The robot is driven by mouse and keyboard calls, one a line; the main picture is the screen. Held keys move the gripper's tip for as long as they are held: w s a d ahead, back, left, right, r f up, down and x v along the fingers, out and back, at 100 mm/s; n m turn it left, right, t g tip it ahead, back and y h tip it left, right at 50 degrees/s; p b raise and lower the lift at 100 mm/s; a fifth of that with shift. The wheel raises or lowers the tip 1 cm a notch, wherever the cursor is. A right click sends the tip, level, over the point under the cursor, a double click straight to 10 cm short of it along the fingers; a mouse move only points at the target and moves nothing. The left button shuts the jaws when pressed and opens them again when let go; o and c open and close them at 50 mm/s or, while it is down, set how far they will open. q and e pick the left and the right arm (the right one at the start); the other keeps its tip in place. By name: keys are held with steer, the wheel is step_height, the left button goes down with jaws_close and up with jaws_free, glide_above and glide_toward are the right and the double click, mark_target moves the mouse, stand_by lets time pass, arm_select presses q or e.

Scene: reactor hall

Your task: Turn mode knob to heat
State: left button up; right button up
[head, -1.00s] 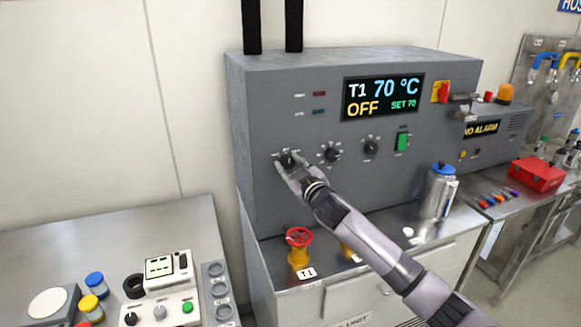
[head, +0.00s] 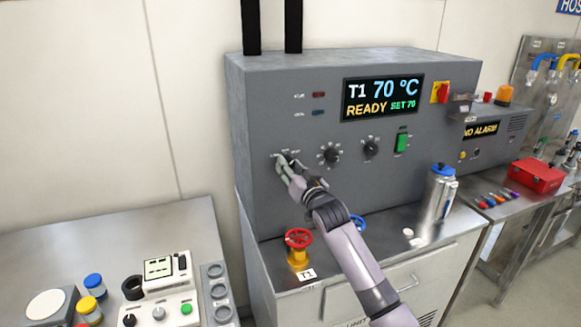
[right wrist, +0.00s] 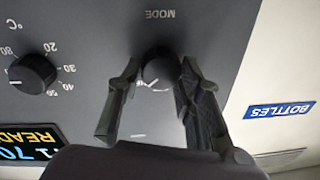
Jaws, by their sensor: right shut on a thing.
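The black mode knob (right wrist: 157,68) sits on the grey control panel (head: 260,110). The wrist view shows it upside down with the MODE label beside it. My right gripper (head: 287,168) is shut on it, one finger on each side, as the right wrist view (right wrist: 159,74) shows. The gripper hides most of the knob in the head view, and its exact pointer position is hard to read. The panel display (head: 383,97) reads T1 70 °C, READY, SET 70. My left gripper is out of view.
The temperature knob (head: 330,155) and another black knob (head: 370,147) lie right of the mode knob, then a green switch (head: 402,142). A red valve wheel (head: 298,238) stands below on the bench. A silver canister (head: 438,195) stands to the right.

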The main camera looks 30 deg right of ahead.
steer(key=shift+m, duration=0.4)
steer(key=o, duration=1.2)
steer(key=shift+c, duration=0.2)
steer(key=shift+s, duration=0.15)
steer(key=s+a, duration=0.2)
steer(key=s, duration=0.9)
steer(key=shift+s+f, duration=0.25)
steer(key=shift+f, duration=0.15)
steer(key=shift+a, duration=0.1)
